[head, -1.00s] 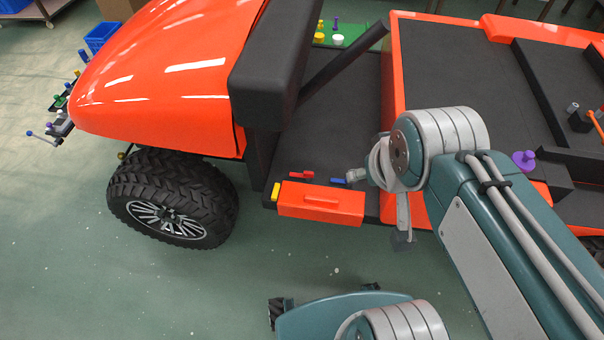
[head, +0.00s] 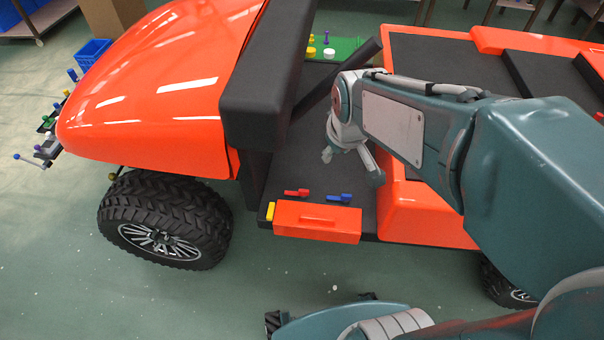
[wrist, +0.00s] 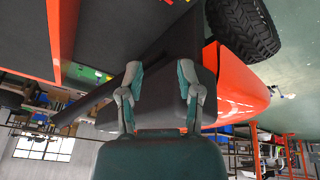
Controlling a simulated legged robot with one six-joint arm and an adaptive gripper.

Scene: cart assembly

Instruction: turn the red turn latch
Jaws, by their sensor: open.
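The red turn latch (head: 297,192) lies on the dark cart floor, just behind the orange drawer-like box, in the head view. A similar blue latch (head: 340,198) sits to its right. My gripper (head: 328,154) is above the dark floor, up and to the right of the red latch and apart from it. In the wrist view my gripper (wrist: 161,72) has its two fingers spread with nothing between them.
The orange box (head: 318,222) stands at the floor's near edge, with a yellow block (head: 270,212) at its left. A black slanted bar (head: 335,80) and black padded panel (head: 265,90) rise beyond and left. The orange seat base (head: 420,205) stands to the right.

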